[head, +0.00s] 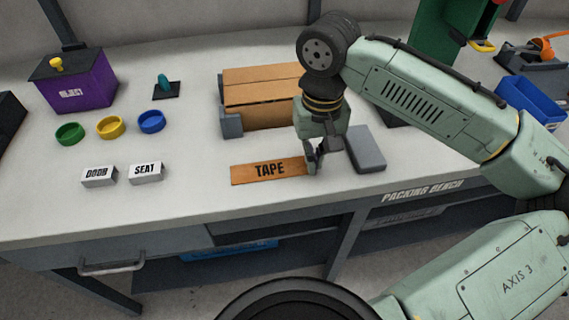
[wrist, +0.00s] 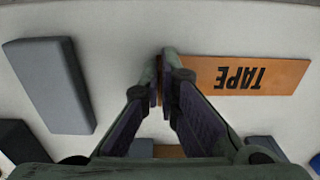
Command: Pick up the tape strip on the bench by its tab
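The tape strip (head: 268,172) is a flat orange-brown piece lettered TAPE, lying near the front edge of the bench. It also shows in the wrist view (wrist: 285,75), stretching right from my fingers. My gripper (head: 313,162) points down at the strip's right end in the head view. In the wrist view my gripper (wrist: 161,75) has its fingers close together. A narrow piece of the same orange, the tab (wrist: 160,85), shows between them, with both fingers appearing against it. The fingers hide most of the tab.
A grey block (head: 367,150) lies just right of my gripper. A cardboard box (head: 262,115) stands behind. Labelled blocks (head: 146,173), coloured rings (head: 111,127) and a purple box (head: 80,85) sit left. The bench between the blocks and the strip is clear.

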